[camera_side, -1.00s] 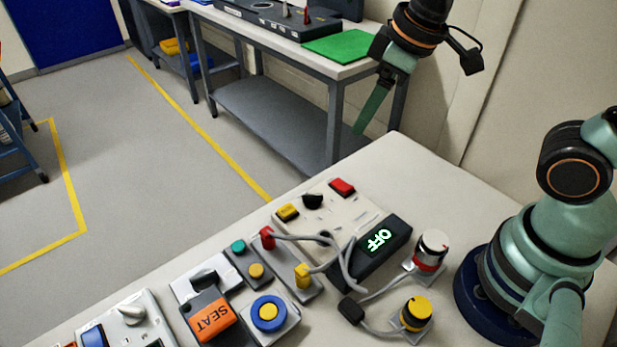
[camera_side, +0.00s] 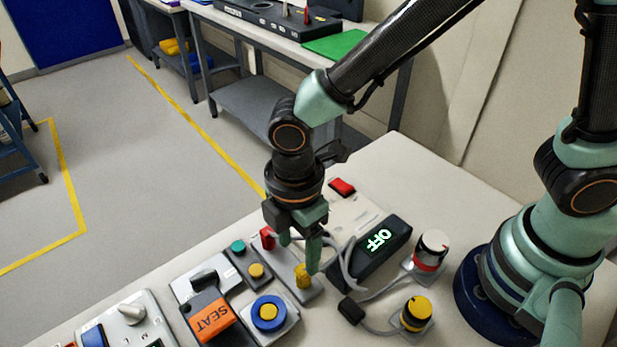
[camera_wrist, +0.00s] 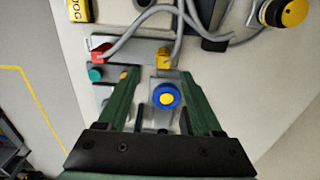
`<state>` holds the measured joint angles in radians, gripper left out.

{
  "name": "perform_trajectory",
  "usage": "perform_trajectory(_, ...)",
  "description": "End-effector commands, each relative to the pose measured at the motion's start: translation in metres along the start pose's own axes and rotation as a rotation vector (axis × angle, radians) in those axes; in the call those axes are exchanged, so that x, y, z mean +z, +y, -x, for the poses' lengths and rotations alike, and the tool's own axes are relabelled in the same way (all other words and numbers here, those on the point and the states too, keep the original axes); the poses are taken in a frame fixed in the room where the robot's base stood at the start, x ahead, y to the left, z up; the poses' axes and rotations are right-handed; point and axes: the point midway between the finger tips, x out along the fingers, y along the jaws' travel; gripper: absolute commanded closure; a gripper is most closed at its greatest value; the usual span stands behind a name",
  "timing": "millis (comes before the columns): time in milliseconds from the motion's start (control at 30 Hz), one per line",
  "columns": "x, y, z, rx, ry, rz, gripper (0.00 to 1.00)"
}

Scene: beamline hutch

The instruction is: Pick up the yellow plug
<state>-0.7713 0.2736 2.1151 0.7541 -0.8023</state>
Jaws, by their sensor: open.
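The yellow plug (camera_side: 302,276) stands in a grey socket strip (camera_side: 283,262), with a grey cable at it. In the wrist view the yellow plug (camera_wrist: 164,58) shows beyond the fingertips, roughly midway between their lines. A red plug (camera_side: 267,238) stands in the same strip, to the left; it also shows in the wrist view (camera_wrist: 101,53). My gripper (camera_side: 299,257) points down over the strip, close to the yellow plug, with its fingers apart and nothing between them. In the wrist view my gripper (camera_wrist: 165,75) also shows its two green fingers spread.
A black box reading OFF (camera_side: 378,250) stands right of the strip. A blue button with a yellow centre (camera_side: 269,312), an orange SEAT block (camera_side: 212,318), a yellow-topped knob (camera_side: 416,312) and a red-and-white knob (camera_side: 431,248) stand nearby. Grey cables cross the bench.

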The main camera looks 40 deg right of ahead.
Motion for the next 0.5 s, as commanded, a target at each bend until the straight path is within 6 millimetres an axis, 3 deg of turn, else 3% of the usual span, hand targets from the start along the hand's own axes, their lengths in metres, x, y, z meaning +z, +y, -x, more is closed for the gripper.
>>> perform_trajectory(333, 0.002, -0.002, -0.03, -0.002, -0.002, -0.002, 0.33)
perform_trajectory(500, 0.005, -0.007, -0.056, -0.003, -0.003, -0.003, 0.33)
